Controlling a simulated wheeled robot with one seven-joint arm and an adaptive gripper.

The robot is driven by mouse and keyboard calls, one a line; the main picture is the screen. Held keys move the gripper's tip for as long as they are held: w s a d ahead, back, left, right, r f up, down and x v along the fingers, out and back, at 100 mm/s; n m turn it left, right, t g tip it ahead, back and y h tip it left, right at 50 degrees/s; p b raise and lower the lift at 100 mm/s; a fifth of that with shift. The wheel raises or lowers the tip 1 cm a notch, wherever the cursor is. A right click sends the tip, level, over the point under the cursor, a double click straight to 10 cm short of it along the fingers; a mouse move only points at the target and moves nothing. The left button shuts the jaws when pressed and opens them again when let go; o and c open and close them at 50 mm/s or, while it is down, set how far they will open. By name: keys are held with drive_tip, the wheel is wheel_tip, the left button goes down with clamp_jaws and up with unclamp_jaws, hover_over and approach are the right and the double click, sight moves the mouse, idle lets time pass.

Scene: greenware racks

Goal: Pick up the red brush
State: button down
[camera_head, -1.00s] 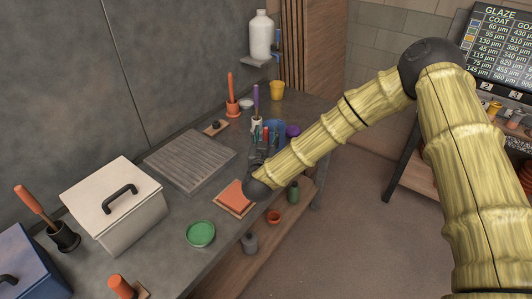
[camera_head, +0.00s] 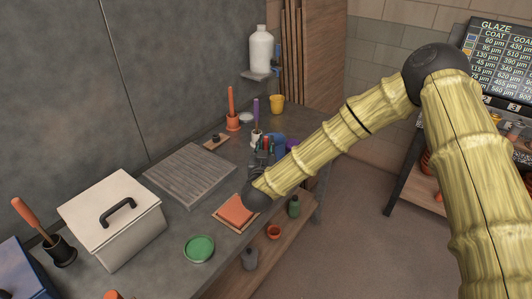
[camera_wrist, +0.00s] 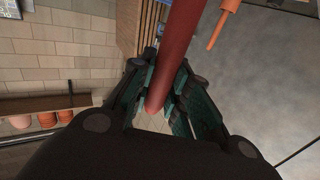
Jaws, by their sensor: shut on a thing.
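The red brush shows in the wrist view as a long, round red handle (camera_wrist: 178,55) between my fingers. My gripper (camera_wrist: 160,92) is shut on this handle. In the head view my gripper (camera_head: 263,150) is over the far right part of the bench, and only a small bit of red shows between its fingers. The brush's lower end is hidden there. I cannot tell whether it is clear of a holder.
A white cup with a purple-handled tool (camera_head: 255,107) stands just behind my gripper, and a blue container (camera_head: 279,146) to its right. An orange tool (camera_head: 231,101), a yellow cup (camera_head: 277,104), an orange sponge (camera_head: 236,208) and a green dish (camera_head: 199,249) are on the bench.

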drive_tip(key=shift+r+b, duration=1.15)
drive_tip(key=shift+r, duration=2.95)
drive_tip(key=shift+s+f, duration=0.1)
drive_tip(key=shift+f, duration=0.05)
